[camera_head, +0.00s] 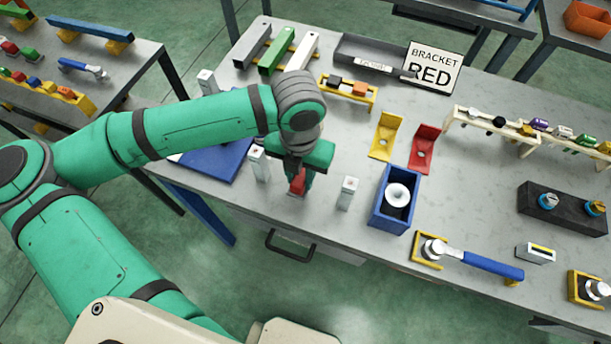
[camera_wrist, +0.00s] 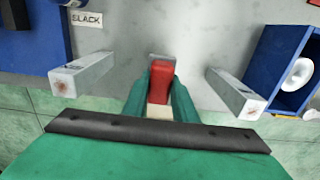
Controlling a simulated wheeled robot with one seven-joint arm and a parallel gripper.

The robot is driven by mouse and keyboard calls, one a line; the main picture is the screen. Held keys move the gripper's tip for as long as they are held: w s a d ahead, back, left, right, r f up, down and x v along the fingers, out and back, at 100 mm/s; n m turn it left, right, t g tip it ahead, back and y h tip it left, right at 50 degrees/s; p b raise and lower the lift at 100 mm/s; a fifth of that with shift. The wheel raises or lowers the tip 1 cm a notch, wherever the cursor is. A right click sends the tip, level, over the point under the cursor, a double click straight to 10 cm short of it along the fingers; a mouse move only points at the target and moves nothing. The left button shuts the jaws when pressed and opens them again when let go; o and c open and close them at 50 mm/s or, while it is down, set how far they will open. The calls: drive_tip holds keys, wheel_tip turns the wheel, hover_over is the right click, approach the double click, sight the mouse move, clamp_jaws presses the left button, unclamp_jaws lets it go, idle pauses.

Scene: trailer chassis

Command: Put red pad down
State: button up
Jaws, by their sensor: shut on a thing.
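A red pad (camera_head: 299,182) is between the fingers of my gripper (camera_head: 298,178), near the front edge of the grey table. It also shows in the wrist view (camera_wrist: 161,82), with a green finger on each side. My gripper (camera_wrist: 160,95) is shut on the red pad. A pale strip shows at the pad's near end in the wrist view. I cannot tell whether the pad touches the table.
White posts stand left (camera_wrist: 82,74) and right (camera_wrist: 236,95) of the pad. A blue box (camera_head: 395,200) with a white roll is further right. A blue board (camera_head: 215,158) lies left. Yellow (camera_head: 384,137) and red (camera_head: 423,148) brackets and a BRACKET RED sign (camera_head: 432,67) are behind.

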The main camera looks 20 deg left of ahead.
sight(301, 181)
drive_tip(key=f, duration=0.1)
drive_tip(key=w+f, duration=0.1)
drive_tip(key=f, duration=0.1)
drive_tip(key=shift+f, duration=0.15)
drive_tip(key=shift+s+f, duration=0.2)
drive_tip(key=shift+s, duration=0.05)
drive_tip(key=shift+f, duration=0.15)
drive_tip(key=o, duration=1)
drive_tip(key=shift+w, duration=0.2)
drive_tip(key=shift+r, duration=0.3)
wheel_tip(301, 181, up, 12)
drive_tip(key=shift+s+f, duration=0.1)
drive_tip(key=shift+f, duration=0.05)
